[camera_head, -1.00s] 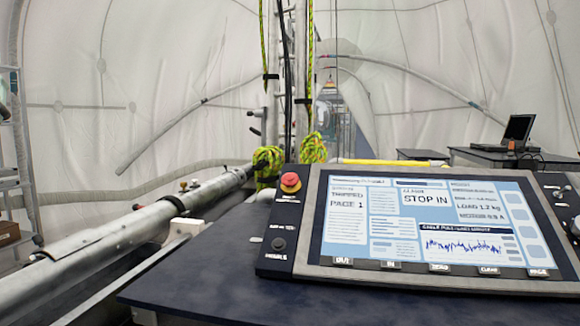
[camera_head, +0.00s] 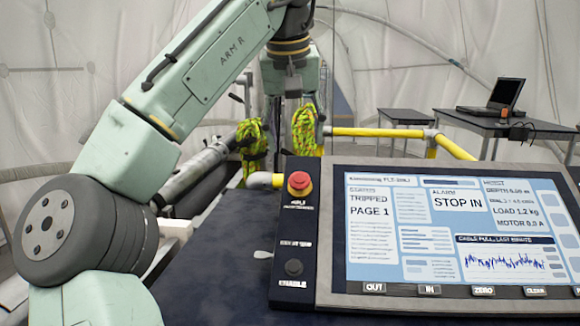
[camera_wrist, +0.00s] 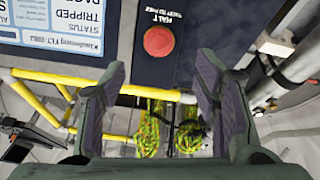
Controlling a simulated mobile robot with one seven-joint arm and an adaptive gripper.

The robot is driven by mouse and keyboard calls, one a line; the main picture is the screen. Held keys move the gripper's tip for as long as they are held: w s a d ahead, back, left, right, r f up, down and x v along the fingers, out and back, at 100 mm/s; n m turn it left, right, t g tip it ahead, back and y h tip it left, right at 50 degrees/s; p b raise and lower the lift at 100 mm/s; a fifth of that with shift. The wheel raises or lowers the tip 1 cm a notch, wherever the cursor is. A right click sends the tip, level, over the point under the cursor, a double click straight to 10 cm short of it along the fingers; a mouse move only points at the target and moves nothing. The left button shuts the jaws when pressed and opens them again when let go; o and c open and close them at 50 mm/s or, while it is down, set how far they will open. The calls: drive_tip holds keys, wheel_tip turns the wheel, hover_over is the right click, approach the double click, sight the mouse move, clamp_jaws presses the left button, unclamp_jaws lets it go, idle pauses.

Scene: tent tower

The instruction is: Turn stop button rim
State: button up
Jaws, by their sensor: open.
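The stop button (camera_head: 299,184) is a red round cap on a yellow base at the upper left of the console (camera_head: 335,240). No contact shows. In the head view my arm reaches over from the left, and the fingers are not clearly seen. The console screen (camera_head: 460,230) reads "TRIPPED" and "STOP IN".
Yellow rails (camera_head: 380,132) and green-yellow rope bundles (camera_head: 304,130) stand behind the console. A metal tube (camera_head: 190,175) runs at the left. A laptop (camera_head: 493,100) stands on a table at the back right.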

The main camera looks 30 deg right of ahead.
sight(299, 177)
drive_tip(key=x, duration=1)
drive_tip(key=shift+s+f, duration=0.1)
drive_tip(key=shift+c, duration=0.2)
drive_tip(key=c, duration=1.1)
